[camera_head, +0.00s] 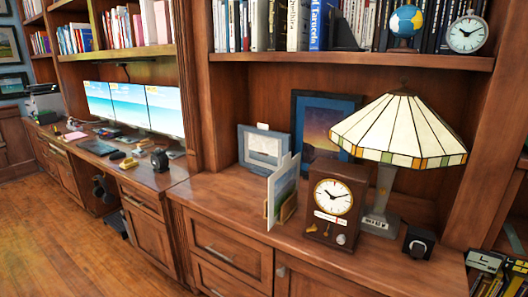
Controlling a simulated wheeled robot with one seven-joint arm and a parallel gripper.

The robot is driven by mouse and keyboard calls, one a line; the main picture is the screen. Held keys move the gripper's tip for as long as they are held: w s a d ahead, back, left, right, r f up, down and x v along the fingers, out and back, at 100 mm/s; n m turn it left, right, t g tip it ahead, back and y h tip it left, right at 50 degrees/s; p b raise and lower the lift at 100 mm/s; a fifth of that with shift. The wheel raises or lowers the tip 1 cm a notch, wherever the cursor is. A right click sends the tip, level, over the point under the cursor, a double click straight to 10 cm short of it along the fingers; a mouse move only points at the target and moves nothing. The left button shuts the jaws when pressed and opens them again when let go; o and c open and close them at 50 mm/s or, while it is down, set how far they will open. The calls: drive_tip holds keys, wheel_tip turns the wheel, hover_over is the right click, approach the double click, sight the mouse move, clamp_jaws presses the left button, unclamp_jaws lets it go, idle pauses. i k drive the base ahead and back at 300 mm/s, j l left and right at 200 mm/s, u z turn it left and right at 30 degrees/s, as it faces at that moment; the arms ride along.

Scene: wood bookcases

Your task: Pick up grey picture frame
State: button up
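My gripper is not in view.
A wooden clock (333,203), a stained-glass lamp (402,128) and a small black box (418,242) stand to the right on the cabinet top (215,198). A shelf (350,59) with books is above. The left front of the cabinet top is bare. A desk with monitors (133,107) is at left, beside open floor.

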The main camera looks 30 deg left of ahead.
sight(262, 151)
drive_tip(key=u, duration=1.25)
drive_tip(key=i+j+z, duration=0.1)
drive_tip(key=i+j, duration=0.2)
drive_tip(key=i+j+z, duration=0.1)
drive_tip(key=i+j, duration=0.6)
drive_tip(key=i+j+z, duration=0.15)
drive_tip(key=i+j, duration=0.2)
drive_tip(key=i+j+z, duration=0.1)
drive_tip(key=i+j, duration=0.2)
drive_tip(key=j, duration=0.15)
drive_tip(key=i+j+z, duration=0.1)
drive_tip(key=i+j, duration=0.5)
drive_tip(key=j, duration=0.25)
drive_tip(key=i+j+z, duration=0.15)
drive_tip(key=i+j, duration=0.15)
drive_tip(key=j, duration=0.15)
